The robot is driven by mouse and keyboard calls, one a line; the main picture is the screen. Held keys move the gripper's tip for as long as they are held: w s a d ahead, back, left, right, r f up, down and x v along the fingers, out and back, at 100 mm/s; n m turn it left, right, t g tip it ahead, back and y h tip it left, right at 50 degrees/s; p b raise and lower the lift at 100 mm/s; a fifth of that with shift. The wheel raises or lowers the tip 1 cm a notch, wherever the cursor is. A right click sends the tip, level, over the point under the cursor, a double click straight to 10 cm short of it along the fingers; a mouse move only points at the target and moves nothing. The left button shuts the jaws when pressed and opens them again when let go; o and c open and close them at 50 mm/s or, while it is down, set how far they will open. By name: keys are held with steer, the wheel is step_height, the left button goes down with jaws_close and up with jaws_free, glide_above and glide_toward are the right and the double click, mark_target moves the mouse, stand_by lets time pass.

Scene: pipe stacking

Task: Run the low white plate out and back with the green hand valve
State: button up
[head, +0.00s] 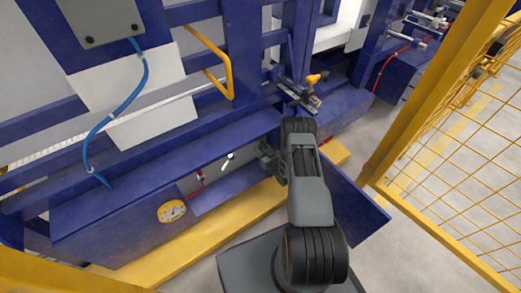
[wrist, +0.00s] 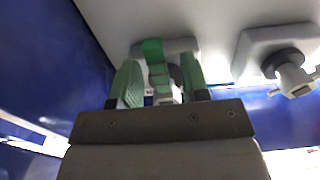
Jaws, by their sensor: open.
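The green hand valve (wrist: 155,65) shows in the wrist view, its green lever between the two green-padded fingers of my gripper (wrist: 161,72). The fingers stand open on either side of the lever, with a gap visible at least on the left; I cannot tell whether the right finger touches it. The valve's pale body is partly hidden behind the fingers. It is mounted on a pale grey-white surface (wrist: 205,20); I cannot tell whether this is the low white plate. In the head view my gripper (head: 270,160) is at the blue machine's low opening, mostly hidden by my arm.
A second valve with a pale handle (wrist: 292,78) is to the right in the wrist view. In the head view, a pressure gauge (head: 172,211) and a red fitting (head: 198,187) are left of my arm. An open blue door (head: 352,205) and a yellow mesh fence (head: 455,180) stand right.

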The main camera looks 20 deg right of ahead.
steer(key=shift+w+a, duration=0.15)
steer(key=shift+w, duration=0.35)
steer(key=shift+c, duration=0.2)
jaws_close()
